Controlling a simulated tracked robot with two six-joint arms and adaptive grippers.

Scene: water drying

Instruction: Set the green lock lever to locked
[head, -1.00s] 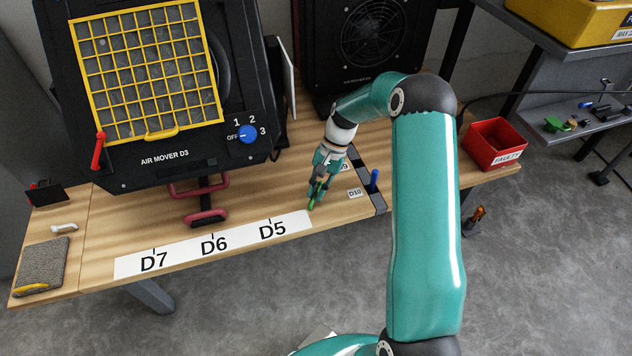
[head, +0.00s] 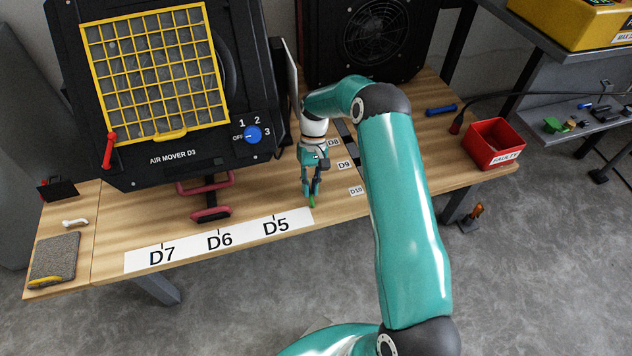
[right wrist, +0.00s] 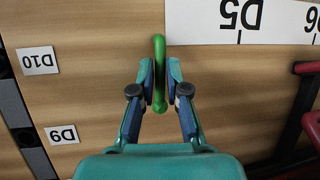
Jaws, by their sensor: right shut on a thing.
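The green lever (right wrist: 160,62) shows in the right wrist view as a slim upright bar between the two fingers of my right gripper (right wrist: 160,85). The fingers are shut on it. In the head view my right gripper (head: 312,192) points down at the table near the front edge, just right of the D5 label, with a bit of green showing at its tips. What the lever is fixed to is hidden. My left gripper is not in view.
A white D7–D5 label strip (head: 195,248) lies along the front edge. A red bin (head: 494,145) stands at the right. A dark rail with D8, D9 and D10 tags runs right of my gripper.

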